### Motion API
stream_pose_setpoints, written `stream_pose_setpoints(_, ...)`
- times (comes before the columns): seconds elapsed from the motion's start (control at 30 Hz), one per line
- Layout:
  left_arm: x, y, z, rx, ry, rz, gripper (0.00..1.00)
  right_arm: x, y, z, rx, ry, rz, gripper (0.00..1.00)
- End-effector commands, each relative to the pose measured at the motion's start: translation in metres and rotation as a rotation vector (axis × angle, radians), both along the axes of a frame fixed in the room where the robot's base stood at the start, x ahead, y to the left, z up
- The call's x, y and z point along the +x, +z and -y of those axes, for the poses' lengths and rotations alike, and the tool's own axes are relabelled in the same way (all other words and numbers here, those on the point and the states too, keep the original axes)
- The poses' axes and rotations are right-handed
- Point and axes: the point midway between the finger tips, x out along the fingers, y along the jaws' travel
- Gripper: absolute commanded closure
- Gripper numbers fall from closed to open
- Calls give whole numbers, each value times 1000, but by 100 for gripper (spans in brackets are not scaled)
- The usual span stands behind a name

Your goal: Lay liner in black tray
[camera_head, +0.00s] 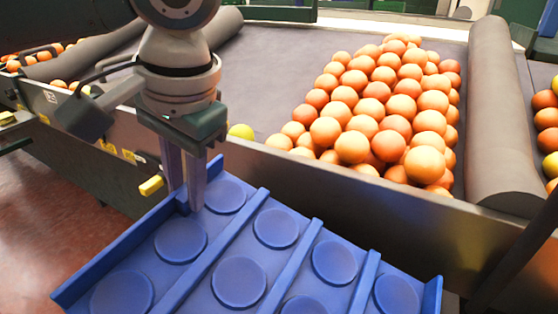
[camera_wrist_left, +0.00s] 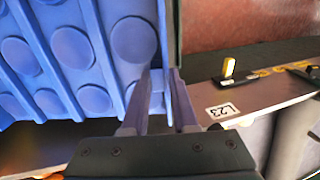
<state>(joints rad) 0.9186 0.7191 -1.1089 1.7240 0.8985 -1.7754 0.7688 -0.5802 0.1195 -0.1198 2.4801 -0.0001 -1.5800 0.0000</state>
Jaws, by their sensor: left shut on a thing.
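A blue liner (camera_head: 205,255) with rows of round cups and raised ribs fills the lower middle of the head view. It lies tilted in the picture, its far edge near the conveyor's front rail. My left gripper (camera_head: 187,192) reaches down to its far left edge and is shut on it. The left wrist view shows the liner (camera_wrist_left: 65,75) at upper left and the left gripper (camera_wrist_left: 160,92) at its edge, one finger on each side. I cannot make out a black tray; whatever lies under the liner is hidden. My right gripper is out of view.
Many oranges (camera_head: 385,110) lie heaped on the grey conveyor (camera_head: 265,65) behind the liner, between padded rollers (camera_head: 500,130). A metal rail (camera_head: 300,165) runs along its front. A yellow knob (camera_head: 151,186) sticks out beside the gripper. Reddish floor (camera_head: 55,215) is free at left.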

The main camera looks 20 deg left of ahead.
Motion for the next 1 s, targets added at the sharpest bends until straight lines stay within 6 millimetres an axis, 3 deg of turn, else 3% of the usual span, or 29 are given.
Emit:
stream_pose_setpoints(0.03,0,-12,0,1,0,-2,100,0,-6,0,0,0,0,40)
stream_pose_setpoints(0.27,0,-30,1,-1,-1,0,100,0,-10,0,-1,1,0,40)
stream_pose_setpoints(0.5,0,-65,0,1,0,0,100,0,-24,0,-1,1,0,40)
stream_pose_setpoints(1.0,0,-72,1,-1,-1,0,100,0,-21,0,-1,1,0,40)
